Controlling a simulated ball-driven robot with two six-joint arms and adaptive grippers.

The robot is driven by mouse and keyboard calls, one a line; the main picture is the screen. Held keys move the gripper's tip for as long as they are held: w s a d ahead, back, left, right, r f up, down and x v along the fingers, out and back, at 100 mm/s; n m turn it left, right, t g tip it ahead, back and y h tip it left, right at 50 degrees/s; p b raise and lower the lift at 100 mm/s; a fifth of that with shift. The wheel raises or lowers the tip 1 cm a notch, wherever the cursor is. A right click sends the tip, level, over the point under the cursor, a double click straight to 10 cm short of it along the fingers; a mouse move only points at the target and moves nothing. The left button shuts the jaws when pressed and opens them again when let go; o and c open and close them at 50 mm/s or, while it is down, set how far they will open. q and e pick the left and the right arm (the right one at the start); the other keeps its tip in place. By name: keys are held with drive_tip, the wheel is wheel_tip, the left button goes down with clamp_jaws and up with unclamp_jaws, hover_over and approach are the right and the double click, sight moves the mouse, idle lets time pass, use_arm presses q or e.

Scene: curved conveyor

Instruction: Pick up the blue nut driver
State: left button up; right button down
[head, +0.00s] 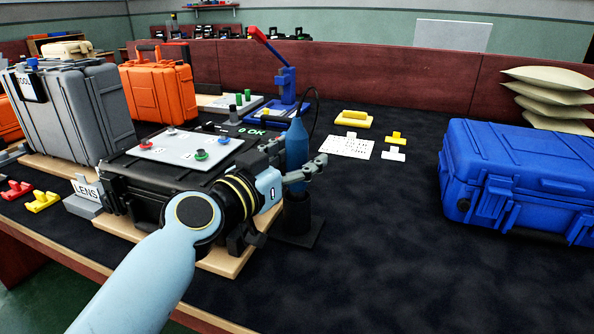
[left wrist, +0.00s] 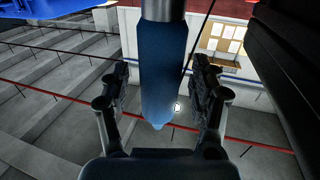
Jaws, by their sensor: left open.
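The blue nut driver (head: 296,143) stands upright in a black holder (head: 297,216) on the dark table, with a cable at its top. My left gripper (head: 299,165) is at the driver's body, with a finger on either side of it. In the left wrist view the blue nut driver (left wrist: 163,70) lies between the two open fingers of the left gripper (left wrist: 161,82), with gaps visible on both sides. Part of the driver's lower body is hidden by the gripper in the head view. My right gripper is not in view.
A black case (head: 122,192) with a grey panel (head: 184,148) on top stands left of the driver. A blue press (head: 287,85) stands behind it. A white sheet (head: 346,146) and yellow parts lie to the right. A blue case (head: 520,178) is far right; the front-right table is clear.

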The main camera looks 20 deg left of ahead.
use_arm(q)
drive_tip(key=shift+c, duration=0.4)
clamp_jaws()
drive_tip(key=shift+w, duration=0.1)
idle(0.4)
